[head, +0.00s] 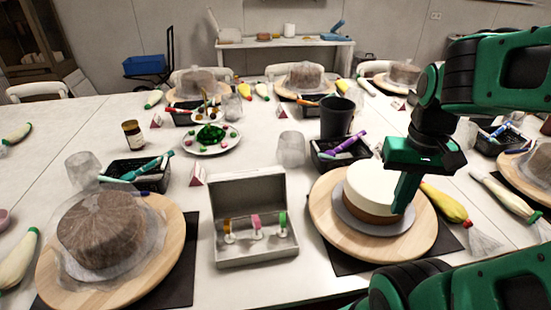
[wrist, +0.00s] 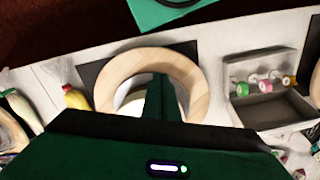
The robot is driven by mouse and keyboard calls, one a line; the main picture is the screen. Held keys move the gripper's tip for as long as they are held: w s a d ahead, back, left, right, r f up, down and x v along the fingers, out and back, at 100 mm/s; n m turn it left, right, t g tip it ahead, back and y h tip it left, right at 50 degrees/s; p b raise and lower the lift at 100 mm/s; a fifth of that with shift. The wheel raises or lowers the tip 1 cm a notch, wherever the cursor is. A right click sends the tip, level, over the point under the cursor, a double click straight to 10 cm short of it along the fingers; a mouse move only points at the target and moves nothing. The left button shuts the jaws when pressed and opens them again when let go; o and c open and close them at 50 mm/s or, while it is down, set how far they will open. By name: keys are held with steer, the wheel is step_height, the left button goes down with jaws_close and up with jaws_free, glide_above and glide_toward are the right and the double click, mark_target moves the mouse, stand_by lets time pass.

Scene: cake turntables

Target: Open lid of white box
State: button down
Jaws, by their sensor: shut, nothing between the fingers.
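The white box (head: 258,253) sits on the table in the middle of the head view. Its lid (head: 246,197) stands raised at the back, so the box is open. Several small items with green, pink and orange ends stand inside. The box also shows at the right of the wrist view (wrist: 262,62). My gripper (head: 402,208) is shut and empty, pointing down over the right side of the white-topped cake (head: 370,185), to the right of the box and apart from it. I cannot tell whether the fingertips touch the cake.
The cake stands on a wooden turntable (head: 326,222). A plastic-wrapped brown cake (head: 100,232) is on another turntable at left. A glass (head: 291,148), a dark cup (head: 337,117) and black trays are behind the box. Bare table lies in front of the box.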

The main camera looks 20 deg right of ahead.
steer(key=w+a+r+n, duration=0.2)
steer(key=w+a, duration=0.1)
steer(key=w, duration=1)
steer(key=w+a+r+n, duration=0.1)
steer(key=w+a, duration=0.3)
steer(key=w, duration=0.9)
steer(key=w+a+f+n, duration=0.1)
steer(key=w+a, duration=0.7)
steer(key=w, duration=0.2)
steer(key=s+f, duration=0.3)
steer(key=f, duration=0.6)
steer(key=shift+s, duration=0.2)
steer(key=shift+a, duration=0.1)
